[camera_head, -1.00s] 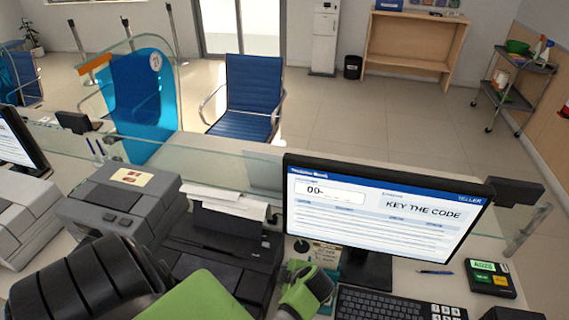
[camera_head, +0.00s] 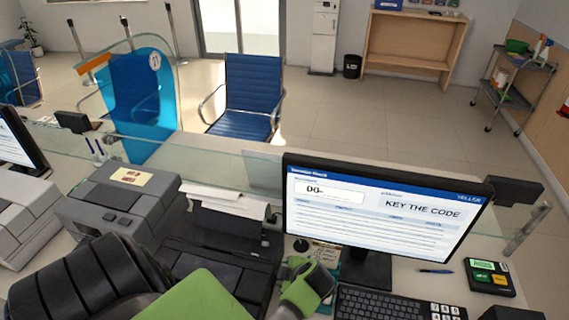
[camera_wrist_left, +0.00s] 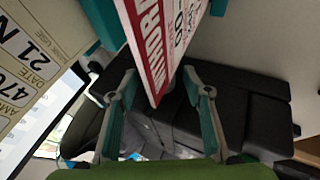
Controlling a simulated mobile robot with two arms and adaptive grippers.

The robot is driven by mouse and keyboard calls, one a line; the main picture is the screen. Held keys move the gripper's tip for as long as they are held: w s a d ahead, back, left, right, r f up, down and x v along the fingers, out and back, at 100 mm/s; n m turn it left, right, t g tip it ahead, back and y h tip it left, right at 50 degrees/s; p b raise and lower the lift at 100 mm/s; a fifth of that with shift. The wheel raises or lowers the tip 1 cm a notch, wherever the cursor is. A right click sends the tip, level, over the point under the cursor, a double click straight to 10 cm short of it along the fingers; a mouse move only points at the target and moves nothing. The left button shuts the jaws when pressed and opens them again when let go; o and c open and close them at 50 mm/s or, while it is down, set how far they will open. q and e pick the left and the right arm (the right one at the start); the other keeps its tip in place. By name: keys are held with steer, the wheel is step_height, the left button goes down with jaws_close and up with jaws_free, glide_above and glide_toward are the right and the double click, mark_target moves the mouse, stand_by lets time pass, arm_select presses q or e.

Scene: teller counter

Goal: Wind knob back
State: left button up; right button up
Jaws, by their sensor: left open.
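My left gripper (camera_head: 322,280) is low in the head view, just left of the monitor stand and beside the black printer (camera_head: 215,265). In the left wrist view its two teal fingers (camera_wrist_left: 160,76) stand apart, open. A red-and-white printed slip or card (camera_wrist_left: 155,45) shows between and beyond them; I cannot tell whether they touch it. A small dark round piece (camera_head: 301,245), perhaps a knob, shows just above the gripper in the head view. I cannot tell for certain which part is the task's knob. My right gripper is not in view.
The monitor (camera_head: 385,213) reads "KEY THE CODE" above the keyboard (camera_head: 385,303). A small keypad device (camera_head: 490,276) and a pen (camera_head: 436,271) lie to the right. A grey machine (camera_head: 120,205) stands left of the printer. The glass screen (camera_head: 220,155) runs behind.

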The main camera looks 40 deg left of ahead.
arm_select(q)
step_height(320, 180, up, 10)
steer(key=shift+f, duration=0.1)
stand_by(0.8)
